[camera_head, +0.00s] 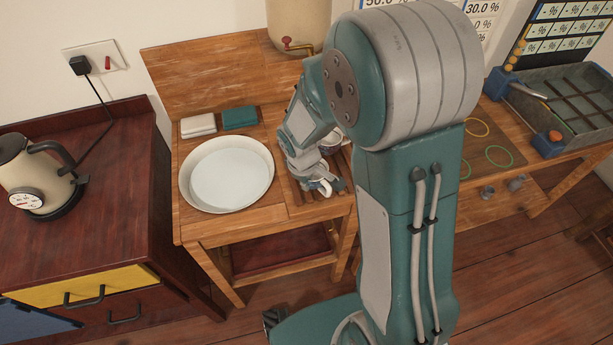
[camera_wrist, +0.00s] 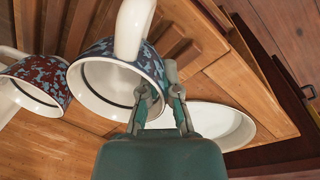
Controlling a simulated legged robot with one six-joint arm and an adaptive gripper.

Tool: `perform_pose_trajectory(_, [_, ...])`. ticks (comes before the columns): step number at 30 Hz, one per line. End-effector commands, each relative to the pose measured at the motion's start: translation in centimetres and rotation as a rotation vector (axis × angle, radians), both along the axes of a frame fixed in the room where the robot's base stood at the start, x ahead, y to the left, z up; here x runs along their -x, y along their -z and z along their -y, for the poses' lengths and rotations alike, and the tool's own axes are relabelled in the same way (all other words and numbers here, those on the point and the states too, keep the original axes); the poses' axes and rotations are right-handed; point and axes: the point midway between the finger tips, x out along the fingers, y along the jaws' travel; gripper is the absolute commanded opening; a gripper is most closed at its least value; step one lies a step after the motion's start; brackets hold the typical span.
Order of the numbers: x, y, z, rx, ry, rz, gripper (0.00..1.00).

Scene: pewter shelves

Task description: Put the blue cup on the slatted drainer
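The blue patterned cup (camera_wrist: 92,50), white inside with a white handle, is in the wrist view, its mouth facing the camera. It appears over the slatted drainer (camera_wrist: 88,18); I cannot tell whether it touches the slats. My gripper (camera_wrist: 162,88) straddles its rim, one finger inside and one outside. Whether the fingers press on the wall is unclear. In the head view my gripper (camera_head: 322,183) is low over the drainer (camera_head: 300,196) and hides most of the cup.
A second cup (camera_wrist: 40,75), reddish with blue patches, is close on the left in the wrist view. A wide white basin (camera_head: 243,176) stands left of the drainer. Folded white (camera_head: 198,125) and green (camera_head: 240,118) cloths lie behind it. A tap (camera_head: 297,46) hangs above.

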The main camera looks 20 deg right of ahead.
Motion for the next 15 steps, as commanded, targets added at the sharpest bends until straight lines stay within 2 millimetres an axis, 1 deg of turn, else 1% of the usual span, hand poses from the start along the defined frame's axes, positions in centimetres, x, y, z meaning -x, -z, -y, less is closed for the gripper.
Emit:
perform_pose_trajectory(3, [0.0, 0.3, 0.06, 0.0, 0.0, 0.0, 0.0])
perform_pose_trajectory(11, [-0.04, 0.35, -0.03, 0.0, 0.0, 0.001, 0.0])
perform_pose_trajectory(12, [-0.04, 0.35, -0.03, 0.0, 0.0, 0.001, 0.22])
perform_pose_trajectory(14, [-0.04, 0.35, -0.03, 0.0, 0.0, 0.001, 0.48])
perform_pose_trajectory(15, [-0.03, 0.34, -0.03, 0.0, 0.0, 0.001, 0.49])
